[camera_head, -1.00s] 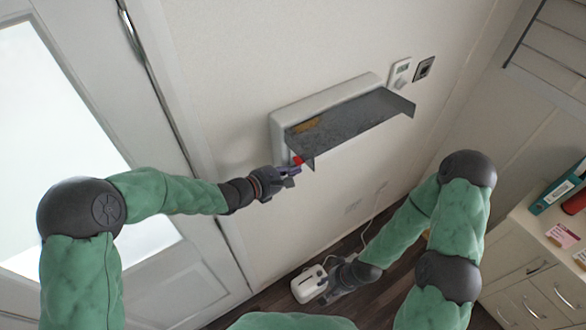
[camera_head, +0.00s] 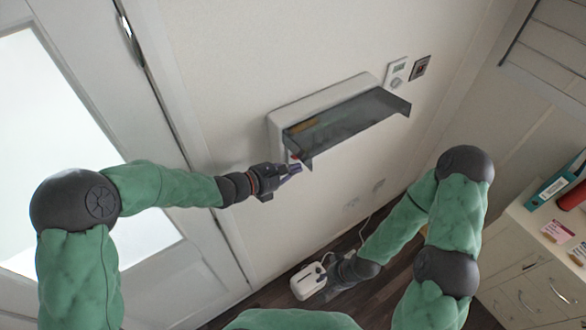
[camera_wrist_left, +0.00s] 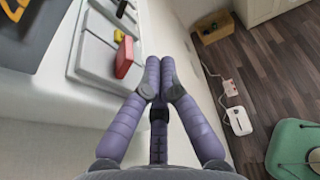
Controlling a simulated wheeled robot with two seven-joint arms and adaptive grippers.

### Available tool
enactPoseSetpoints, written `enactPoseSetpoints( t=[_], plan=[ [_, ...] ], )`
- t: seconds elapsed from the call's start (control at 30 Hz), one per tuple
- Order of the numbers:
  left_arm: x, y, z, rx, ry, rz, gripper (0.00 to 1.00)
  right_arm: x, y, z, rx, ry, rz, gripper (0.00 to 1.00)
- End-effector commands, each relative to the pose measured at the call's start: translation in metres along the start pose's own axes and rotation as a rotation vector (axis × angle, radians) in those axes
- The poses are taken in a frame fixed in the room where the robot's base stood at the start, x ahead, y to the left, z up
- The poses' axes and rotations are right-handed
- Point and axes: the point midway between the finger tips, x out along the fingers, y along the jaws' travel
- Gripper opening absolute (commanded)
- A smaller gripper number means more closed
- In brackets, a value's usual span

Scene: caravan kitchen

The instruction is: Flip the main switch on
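The fuse box (camera_head: 275,132) is a white box on the wall with its dark see-through cover (camera_head: 350,122) swung up. The red main switch (camera_wrist_left: 125,57) shows on the box's face in the left wrist view, with a yellow part and black switches farther along. In the head view only a sliver of red shows by the box's lower left corner. My left gripper (camera_wrist_left: 160,64) has its purple fingertips together, with nothing between them. They are just right of the red switch, seemingly apart from it. My right gripper (camera_head: 328,287) is low near the floor; its fingers are unclear.
A white device (camera_head: 307,281) with a cable is on the dark wooden floor by my right gripper. A thermostat (camera_head: 397,72) and a dark socket (camera_head: 421,67) are right of the box. A door (camera_head: 75,120) is at left, and a drawer cabinet (camera_head: 530,275) at right.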

Motion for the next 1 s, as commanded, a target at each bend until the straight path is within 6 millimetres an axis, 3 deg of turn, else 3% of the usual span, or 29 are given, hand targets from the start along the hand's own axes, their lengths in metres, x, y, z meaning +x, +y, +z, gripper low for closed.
enactPoseSetpoints(
  t=[1.0],
  plan=[
    [-0.007, 0.005, 0.018, 0.003, -0.004, 0.003, 0.00, -0.010, -0.004, 0.000, 0.000, 0.000, 0.000, 0.33]
  ],
)
